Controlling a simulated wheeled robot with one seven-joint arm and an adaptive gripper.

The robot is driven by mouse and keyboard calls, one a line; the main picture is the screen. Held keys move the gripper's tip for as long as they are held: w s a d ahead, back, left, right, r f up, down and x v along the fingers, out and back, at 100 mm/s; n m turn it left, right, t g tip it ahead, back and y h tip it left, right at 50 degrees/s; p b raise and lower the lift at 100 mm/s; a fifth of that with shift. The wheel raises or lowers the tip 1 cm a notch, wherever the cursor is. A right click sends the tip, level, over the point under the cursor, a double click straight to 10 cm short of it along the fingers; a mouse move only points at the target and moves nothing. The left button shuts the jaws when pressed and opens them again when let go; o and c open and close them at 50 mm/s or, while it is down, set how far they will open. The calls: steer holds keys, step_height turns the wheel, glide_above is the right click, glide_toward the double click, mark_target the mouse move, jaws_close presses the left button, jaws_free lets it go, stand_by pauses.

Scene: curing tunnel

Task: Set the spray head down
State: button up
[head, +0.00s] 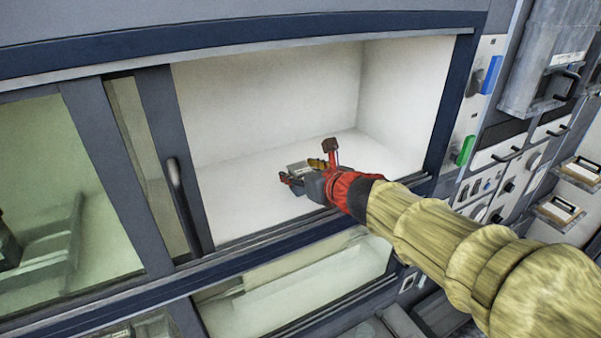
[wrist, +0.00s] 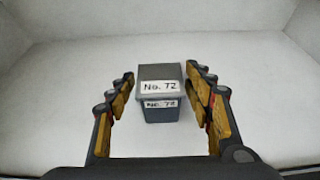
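My gripper (head: 299,172) reaches into the open white compartment (head: 265,92). In the wrist view, its fingers (wrist: 160,76) are spread apart. A small grey lidded box (wrist: 160,72) labelled "No. 72" stands upright on the white floor between and beyond the fingers. Gaps show between the box and both fingers, so they do not grip it. In the head view, the box is mostly hidden by my gripper. I see nothing clearly recognizable as a spray head, and cannot tell whether the box holds it.
A sliding glass door with a dark handle (head: 174,177) stands at the left of the opening. Blue (head: 491,75) and green (head: 465,150) parts sit on the panel at the right. White floor around the box is clear.

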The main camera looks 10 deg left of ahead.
stand_by(0.3)
steer(key=shift+r, duration=0.15)
steer(key=p+v, duration=0.2)
steer(key=v, duration=1)
steer(key=shift+s+d+n, duration=0.15)
steer(key=shift+s+n, duration=0.15)
steer(key=shift+n, duration=0.3)
steer(key=s+d+f+n+g+h, duration=0.1)
steer(key=s+d+f+n+h, duration=0.1)
steer(key=s+d+f+n, duration=0.2)
steer(key=s+d+f+n+g+h, duration=0.2)
steer(key=s+d+f+n+h, duration=0.1)
steer(key=s+d+n, duration=0.8)
steer(key=s+d+f+n+g+h, duration=0.2)
steer(key=s+d+f+n, duration=0.3)
steer(key=n, duration=0.7)
steer(key=shift+s+d+f+n+h, duration=0.15)
steer(key=shift+s+d+h, duration=0.1)
steer(key=shift+s+d, duration=0.4)
steer(key=shift+s+d+f+n+h, duration=0.15)
steer(key=shift+s+d+h, duration=0.1)
steer(key=shift+s+d, duration=0.4)
steer(key=shift+w, duration=0.1)
